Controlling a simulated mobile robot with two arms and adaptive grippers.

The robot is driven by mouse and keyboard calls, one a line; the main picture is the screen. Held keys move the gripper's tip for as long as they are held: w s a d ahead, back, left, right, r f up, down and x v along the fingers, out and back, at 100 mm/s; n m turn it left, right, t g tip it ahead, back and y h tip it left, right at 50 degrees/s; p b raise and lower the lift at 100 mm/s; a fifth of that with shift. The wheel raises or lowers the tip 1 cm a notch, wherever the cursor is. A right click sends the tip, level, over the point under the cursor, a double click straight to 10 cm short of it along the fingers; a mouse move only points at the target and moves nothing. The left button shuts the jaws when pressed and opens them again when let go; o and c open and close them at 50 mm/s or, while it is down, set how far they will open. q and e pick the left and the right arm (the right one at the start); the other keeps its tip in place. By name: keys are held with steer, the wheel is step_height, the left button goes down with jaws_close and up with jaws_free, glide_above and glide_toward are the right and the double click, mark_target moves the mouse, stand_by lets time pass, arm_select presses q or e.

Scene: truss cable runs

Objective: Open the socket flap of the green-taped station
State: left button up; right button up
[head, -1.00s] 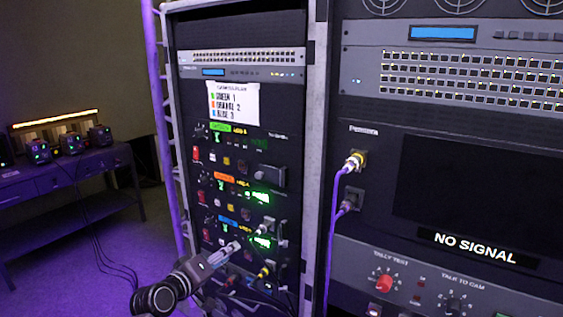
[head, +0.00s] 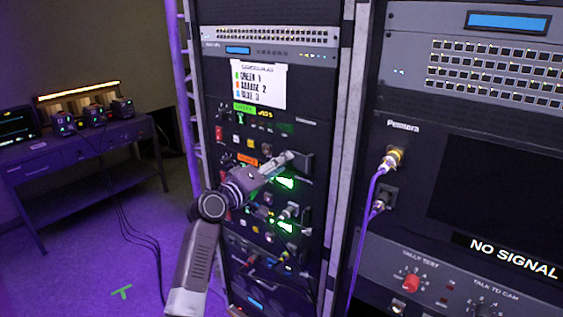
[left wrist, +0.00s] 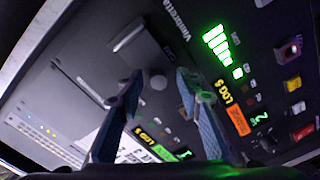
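The green-taped station (head: 243,108) is the top row of the dark panel in the head view. Its green tape also shows low in the left wrist view (left wrist: 150,155). A dark rectangular flap (left wrist: 138,46) with a round grey knob (left wrist: 158,80) lies in line with that tape and looks shut. My left gripper (head: 293,158) is in front of the panel at this flap, hiding part of it. In the left wrist view its two fingers (left wrist: 156,84) are apart, with the knob showing between the tips. I cannot tell if they touch. My right gripper is not in view.
The orange-taped station (left wrist: 237,121) with its lit green meter is directly below. Plugs and cables (head: 285,258) stick out lower down. A rack post (head: 345,150) and a purple cable (head: 370,230) stand to the right. A bench (head: 80,150) is at the far left.

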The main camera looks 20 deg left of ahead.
arm_select(q)
steer(key=shift+w+d, duration=0.15)
steer(key=shift+w, duration=0.05)
jaws_close()
stand_by(0.4)
